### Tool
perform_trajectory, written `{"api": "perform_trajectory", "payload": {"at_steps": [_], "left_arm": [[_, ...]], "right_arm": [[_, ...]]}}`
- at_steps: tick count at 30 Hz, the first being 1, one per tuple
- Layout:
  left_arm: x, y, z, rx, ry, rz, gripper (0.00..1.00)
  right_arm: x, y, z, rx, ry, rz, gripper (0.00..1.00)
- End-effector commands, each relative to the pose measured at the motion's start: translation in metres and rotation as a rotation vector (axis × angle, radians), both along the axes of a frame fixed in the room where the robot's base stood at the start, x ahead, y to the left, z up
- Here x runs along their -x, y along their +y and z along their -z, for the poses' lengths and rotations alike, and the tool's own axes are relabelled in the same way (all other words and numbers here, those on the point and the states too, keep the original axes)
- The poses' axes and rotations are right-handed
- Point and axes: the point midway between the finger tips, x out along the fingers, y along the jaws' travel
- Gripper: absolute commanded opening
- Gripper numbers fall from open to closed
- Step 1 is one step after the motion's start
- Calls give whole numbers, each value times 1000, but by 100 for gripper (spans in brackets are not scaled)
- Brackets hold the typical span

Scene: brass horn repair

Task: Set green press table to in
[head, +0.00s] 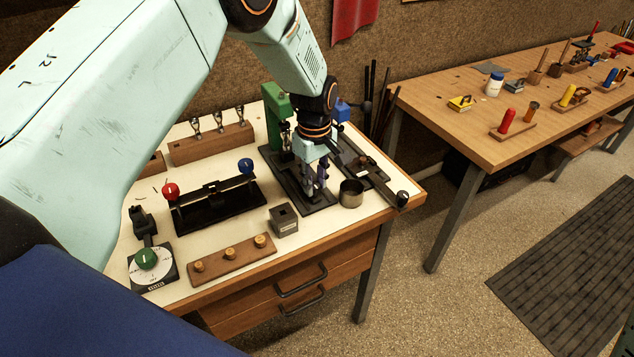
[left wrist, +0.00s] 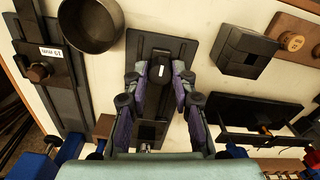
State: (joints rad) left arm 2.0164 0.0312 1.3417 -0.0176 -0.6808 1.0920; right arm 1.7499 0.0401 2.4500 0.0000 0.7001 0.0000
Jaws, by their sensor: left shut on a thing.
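The green press (head: 275,108) stands upright at the back of the white-topped bench, on a long black base (head: 318,207). In the left wrist view, the base (left wrist: 188,50) lies beneath my fingers. A dark block with a small white label, the press table's handle (left wrist: 158,76), sits over that base. My left gripper (head: 316,188) reaches down in front of the press. In the left wrist view, my left gripper (left wrist: 160,88) is shut on the handle, a finger on each side. The fingers hide most of the handle in the head view. My right gripper is not in view.
A grey block (head: 284,220) and a wooden peg strip (head: 232,260) are in front. A black rack (head: 218,206) is to the left.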

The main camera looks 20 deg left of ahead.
Motion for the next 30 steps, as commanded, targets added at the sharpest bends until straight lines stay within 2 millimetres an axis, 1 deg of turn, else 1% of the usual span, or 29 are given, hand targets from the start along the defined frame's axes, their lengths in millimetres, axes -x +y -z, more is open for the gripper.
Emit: {"api": "perform_trajectory", "payload": {"at_steps": [1, 9, 17, 20, 23, 30], "left_arm": [[-5, 3, -3, -4, -14, 2, 26], [-3, 2, -2, -3, -10, 2, 49], [-2, 2, -1, -3, -7, 2, 49], [-2, 2, -6, -3, -8, 1, 49], [-3, 2, -19, -3, -9, 1, 49], [-3, 2, -68, -3, -12, 1, 49]], "right_arm": [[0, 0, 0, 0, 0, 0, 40], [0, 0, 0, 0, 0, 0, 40], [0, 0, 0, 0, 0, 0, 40], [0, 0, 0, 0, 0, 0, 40], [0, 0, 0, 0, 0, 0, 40], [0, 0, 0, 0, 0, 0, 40]]}}
